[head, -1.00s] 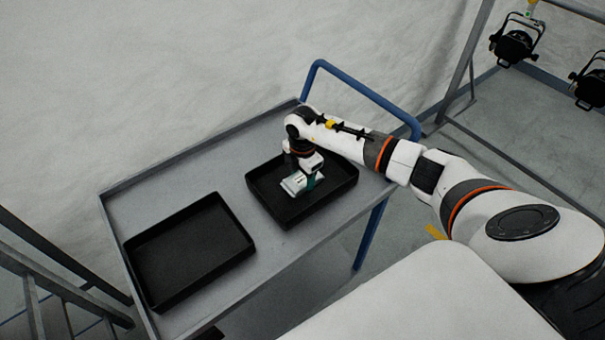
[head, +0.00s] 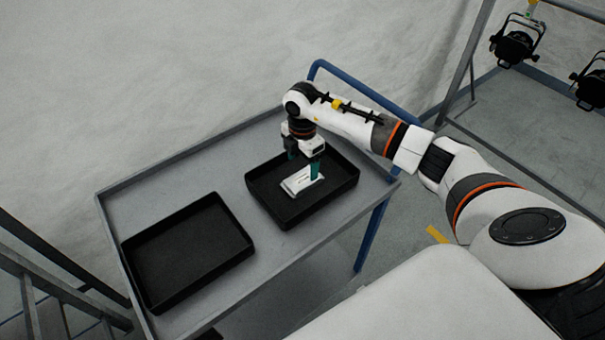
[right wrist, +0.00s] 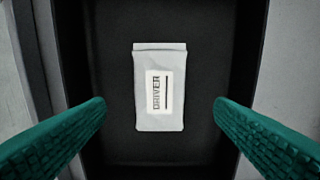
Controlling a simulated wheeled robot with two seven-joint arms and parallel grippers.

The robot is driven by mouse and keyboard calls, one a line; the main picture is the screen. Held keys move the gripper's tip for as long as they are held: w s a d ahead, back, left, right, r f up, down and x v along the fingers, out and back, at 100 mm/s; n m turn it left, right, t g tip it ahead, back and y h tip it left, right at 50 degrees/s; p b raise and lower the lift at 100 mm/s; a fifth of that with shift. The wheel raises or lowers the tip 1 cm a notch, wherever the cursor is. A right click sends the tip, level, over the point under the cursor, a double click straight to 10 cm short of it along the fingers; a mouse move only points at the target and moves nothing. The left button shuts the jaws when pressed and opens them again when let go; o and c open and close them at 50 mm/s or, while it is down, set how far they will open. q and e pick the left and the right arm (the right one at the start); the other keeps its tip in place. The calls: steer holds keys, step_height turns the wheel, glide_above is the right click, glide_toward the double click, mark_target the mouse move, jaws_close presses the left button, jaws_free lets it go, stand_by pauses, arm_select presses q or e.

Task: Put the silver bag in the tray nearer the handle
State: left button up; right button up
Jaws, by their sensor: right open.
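The silver bag (head: 300,182) lies flat in the black tray nearer the blue handle (head: 277,211). In the right wrist view the bag (right wrist: 160,60) shows a white label reading DRIVER, and it lies on the dark tray floor (right wrist: 112,60). My right gripper (head: 304,170) is above the bag, open, with its green fingertips (right wrist: 160,112) apart on either side and not touching the bag. My left gripper is not in view.
A second black tray (head: 185,289) sits empty on the left part of the grey trolley top (head: 150,200). The blue handle (head: 345,78) rises at the trolley's far right end. Stage lamps (head: 513,47) hang at the upper right.

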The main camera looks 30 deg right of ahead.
mark_target(303, 179)
step_height(303, 179, up, 6)
steer(key=b, duration=0.1)
steer(key=shift+r, duration=0.25)
